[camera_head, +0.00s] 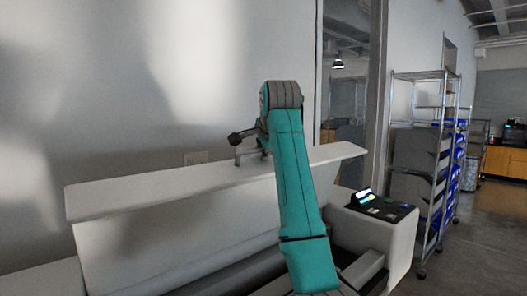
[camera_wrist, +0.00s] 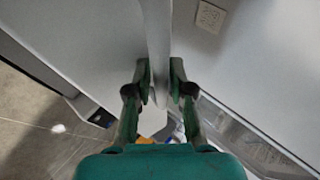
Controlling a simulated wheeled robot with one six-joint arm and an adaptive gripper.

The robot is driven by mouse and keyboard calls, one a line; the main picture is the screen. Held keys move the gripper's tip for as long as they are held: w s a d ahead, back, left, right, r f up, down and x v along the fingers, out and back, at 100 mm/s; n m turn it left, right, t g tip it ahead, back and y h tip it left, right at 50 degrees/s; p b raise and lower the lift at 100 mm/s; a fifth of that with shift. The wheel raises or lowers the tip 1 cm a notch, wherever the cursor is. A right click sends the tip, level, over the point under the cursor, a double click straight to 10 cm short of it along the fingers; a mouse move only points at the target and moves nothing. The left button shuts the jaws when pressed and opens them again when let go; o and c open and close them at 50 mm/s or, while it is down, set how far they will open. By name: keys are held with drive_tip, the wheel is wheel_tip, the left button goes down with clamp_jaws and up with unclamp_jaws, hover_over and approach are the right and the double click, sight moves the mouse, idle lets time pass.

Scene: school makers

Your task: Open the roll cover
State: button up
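The roll cover (camera_head: 150,235) is a long, light panel with a flat top lip, standing raised at the back of a large white machine. My arm reaches over it, and my gripper (camera_head: 243,152) is at its upper edge, near the wall, partly hidden behind my arm. In the wrist view the cover's edge (camera_wrist: 158,45) runs between the two fingers of my gripper (camera_wrist: 160,78). One finger is on each side, close against the panel, and the gripper looks shut on it.
The machine's control panel (camera_head: 371,205) with a small lit screen is at its right end. A metal shelf rack (camera_head: 440,150) with blue bins is at the right, beside open floor (camera_head: 480,230).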

drive_tip(key=shift+o, duration=0.5)
drive_tip(key=v, duration=1.2)
